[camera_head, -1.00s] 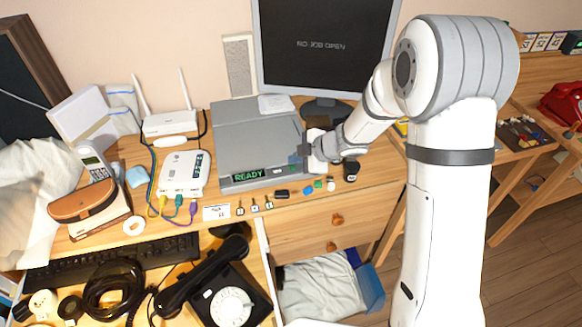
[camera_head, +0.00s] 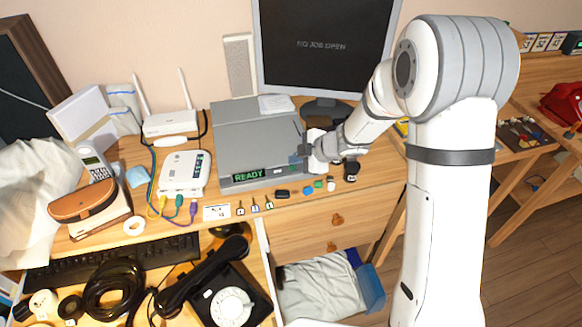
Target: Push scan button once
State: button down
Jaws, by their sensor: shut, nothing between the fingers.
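A grey flatbed scanner (camera_head: 255,142) lies on the wooden desk, with a green "READY" display (camera_head: 249,176) on its front face. Small controls sit on the front face to the right of the display; I cannot tell which is the scan button. My gripper (camera_head: 300,156) is at the scanner's right front part, over its top edge, with its fingers shut and pointing left. The fingertips are small here, and I cannot tell whether they touch the scanner. A monitor (camera_head: 322,46) behind it reads "NO JOB OPEN".
A white router (camera_head: 170,123) and a white box with cables (camera_head: 185,172) stand left of the scanner. Small loose items, including a black one (camera_head: 282,194), lie along the desk's front edge. A black dial phone (camera_head: 231,297) and a keyboard (camera_head: 112,260) are lower down. An open drawer is below.

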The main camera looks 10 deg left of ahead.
aim_at(296, 170)
dwell(0.4)
jog(key=shift+w+f, duration=0.1)
jog(key=shift+f, duration=0.3)
jog(key=shift+f, duration=0.35)
dwell(0.5)
jog(key=shift+r, duration=0.1)
jog(key=shift+r+p, duration=0.7)
jog(key=shift+p, duration=0.1)
notch_tip(296, 170, up, 5)
jog(key=p, duration=0.5)
